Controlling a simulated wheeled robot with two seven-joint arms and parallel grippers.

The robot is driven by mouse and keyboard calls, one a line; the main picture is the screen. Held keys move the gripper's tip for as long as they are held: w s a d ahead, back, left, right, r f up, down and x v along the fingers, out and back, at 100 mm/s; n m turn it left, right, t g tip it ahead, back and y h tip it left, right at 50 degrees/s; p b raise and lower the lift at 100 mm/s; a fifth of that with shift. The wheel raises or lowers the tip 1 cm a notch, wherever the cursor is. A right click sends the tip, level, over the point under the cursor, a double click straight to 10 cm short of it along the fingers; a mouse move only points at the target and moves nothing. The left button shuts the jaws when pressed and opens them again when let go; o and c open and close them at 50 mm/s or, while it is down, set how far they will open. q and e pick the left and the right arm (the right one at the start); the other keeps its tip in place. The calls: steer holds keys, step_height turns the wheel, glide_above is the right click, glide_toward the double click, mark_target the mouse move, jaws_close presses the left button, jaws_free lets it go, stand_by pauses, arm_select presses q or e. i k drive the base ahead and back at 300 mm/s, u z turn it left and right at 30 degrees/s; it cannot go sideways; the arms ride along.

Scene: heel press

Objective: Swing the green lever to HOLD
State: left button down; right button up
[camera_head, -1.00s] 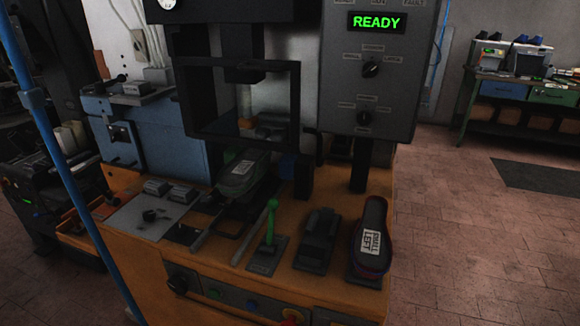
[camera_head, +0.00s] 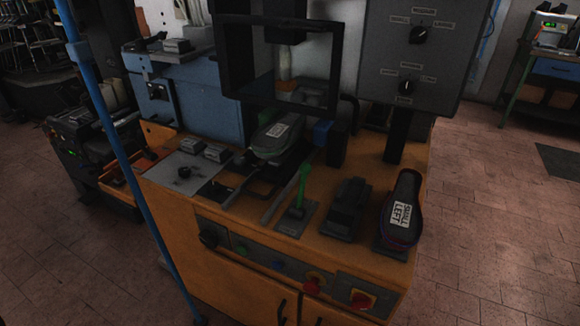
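The green lever (camera_head: 303,183) stands on a small dark base plate (camera_head: 296,216) on the orange machine top, near its front edge. It is close to upright and leans slightly right at the top. No HOLD marking can be read at this size. Neither of my grippers is in view, and nothing touches the lever.
A shoe labelled SMALL LEFT (camera_head: 402,210) stands at the right on the machine top. A black pedal-like block (camera_head: 346,207) sits between it and the lever. Another shoe (camera_head: 278,136) lies under the black press frame (camera_head: 336,70). A blue pole (camera_head: 128,170) stands at left.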

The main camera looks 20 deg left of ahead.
mark_target(306, 169)
steer(key=k, duration=1.3)
steer(key=z, duration=0.5)
steer(key=i, duration=1.75)
steer(key=u, duration=0.6)
